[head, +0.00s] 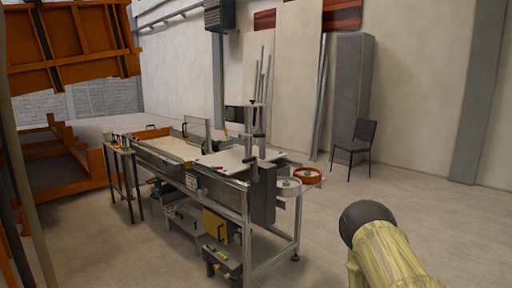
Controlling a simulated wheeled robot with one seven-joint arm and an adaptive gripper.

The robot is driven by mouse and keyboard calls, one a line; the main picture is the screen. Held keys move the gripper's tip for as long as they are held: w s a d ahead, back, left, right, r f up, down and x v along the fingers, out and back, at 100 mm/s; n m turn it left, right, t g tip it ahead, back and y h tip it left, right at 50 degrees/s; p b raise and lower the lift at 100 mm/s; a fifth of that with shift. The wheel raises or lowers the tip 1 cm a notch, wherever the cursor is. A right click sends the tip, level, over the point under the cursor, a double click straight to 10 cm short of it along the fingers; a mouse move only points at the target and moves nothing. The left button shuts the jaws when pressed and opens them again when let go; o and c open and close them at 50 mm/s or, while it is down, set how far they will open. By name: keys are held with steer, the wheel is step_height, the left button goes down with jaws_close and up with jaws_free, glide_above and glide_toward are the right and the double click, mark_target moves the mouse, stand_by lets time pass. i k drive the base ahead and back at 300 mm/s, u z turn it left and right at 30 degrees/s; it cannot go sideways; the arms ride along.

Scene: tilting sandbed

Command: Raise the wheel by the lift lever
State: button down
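A long metal sandbed bench (222,184) stands on legs left of the middle of the head view, well ahead of me. A pale surface lies in its tray, and an upright post (250,140) rises near its right end. At that end are two round parts, a pale one (287,187) and an orange one (307,176). I cannot tell whether either is the wheel. I cannot make out the lift lever at this distance. My gripper is not in view. A tan, dark-ended shape at the lower right seems to be part of my arm.
A black chair (355,146) and a grey cabinet (352,100) stand by the back wall. A small stand (123,168) is at the bench's left end. Orange steel structures (75,50) fill the left. Boxes (216,226) sit beneath the bench. The floor right of it looks clear.

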mark_target(252, 136)
steer(key=u, duration=0.1)
steer(key=i, duration=0.9)
steer(key=u, duration=0.65)
